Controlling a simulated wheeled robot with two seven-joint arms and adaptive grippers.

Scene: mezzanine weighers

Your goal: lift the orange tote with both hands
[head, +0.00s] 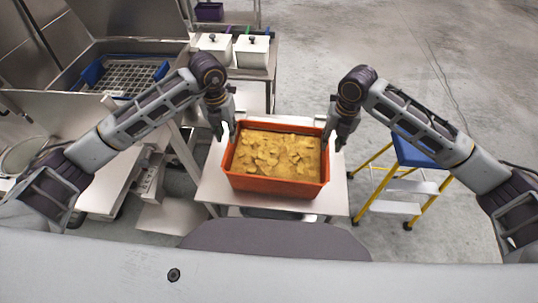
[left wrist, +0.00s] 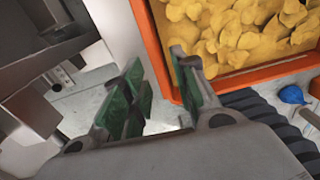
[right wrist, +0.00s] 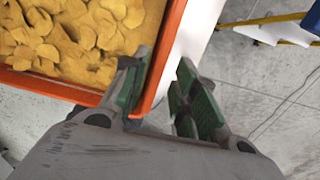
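The orange tote (head: 276,186), filled with yellow chip-like pieces (head: 275,155), sits level on a light table. My left gripper (head: 225,130) is at the tote's left side. In the left wrist view its green-padded fingers (left wrist: 158,85) are apart, with the tote's rim (left wrist: 160,50) running between their tips. My right gripper (head: 335,138) is at the right side. In the right wrist view its fingers (right wrist: 160,85) are apart, and the tote's rim (right wrist: 165,55) passes between them, close to the left finger. Whether either finger touches the tote cannot be told.
The light table (head: 335,195) has bare margins around the tote. A yellow-framed step stool (head: 400,188) with a blue part stands to the right. White lidded bins (head: 250,52) stand behind, and a blue rack (head: 120,75) sits in the steel unit at left.

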